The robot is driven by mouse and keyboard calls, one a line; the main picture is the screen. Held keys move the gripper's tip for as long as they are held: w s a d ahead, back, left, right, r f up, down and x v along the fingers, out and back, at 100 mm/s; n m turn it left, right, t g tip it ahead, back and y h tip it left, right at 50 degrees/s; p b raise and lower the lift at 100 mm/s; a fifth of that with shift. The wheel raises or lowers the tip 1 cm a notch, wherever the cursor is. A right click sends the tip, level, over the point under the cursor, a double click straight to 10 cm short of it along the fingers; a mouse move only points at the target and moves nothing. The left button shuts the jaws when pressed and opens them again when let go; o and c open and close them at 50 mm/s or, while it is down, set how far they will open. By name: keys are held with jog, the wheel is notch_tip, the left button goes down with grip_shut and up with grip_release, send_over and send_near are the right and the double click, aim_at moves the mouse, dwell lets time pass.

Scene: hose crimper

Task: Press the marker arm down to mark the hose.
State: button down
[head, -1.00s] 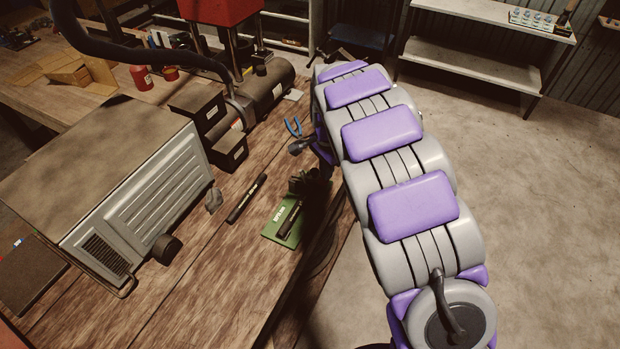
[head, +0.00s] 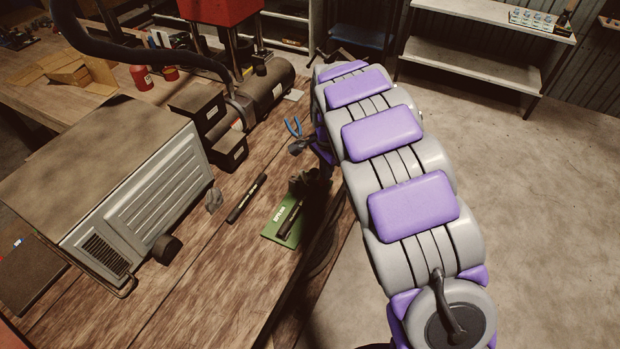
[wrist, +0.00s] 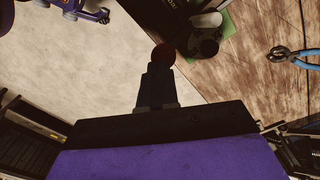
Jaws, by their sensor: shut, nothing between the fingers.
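The green base (head: 270,233) of the marking device lies near the table's right edge in the head view, with a dark hose piece (head: 289,217) on it. Its dark upper part is shadowed and partly behind my arm. In the wrist view a green edge (wrist: 227,22) and the dark device (wrist: 203,40) show at top centre. My gripper (wrist: 160,72) is shut and empty, its fingers pointing at the device. A dark red round knob (wrist: 163,55) shows right at the fingertips and looks like the marker arm's end. I cannot tell whether they touch.
Blue pliers (wrist: 290,57) lie on the table right of the device in the wrist view. A black tube (head: 247,198) lies left of the green base. A large grey machine (head: 130,190) stands left on the table. Open floor lies to the right.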

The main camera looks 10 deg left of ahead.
aim_at(326, 182)
jog(key=shift+f, duration=0.15)
jog(key=shift+f, duration=2.3)
jog(key=shift+r, duration=0.15)
notch_tip(326, 182, up, 13)
jog(key=p, duration=0.4)
dwell(0.8)
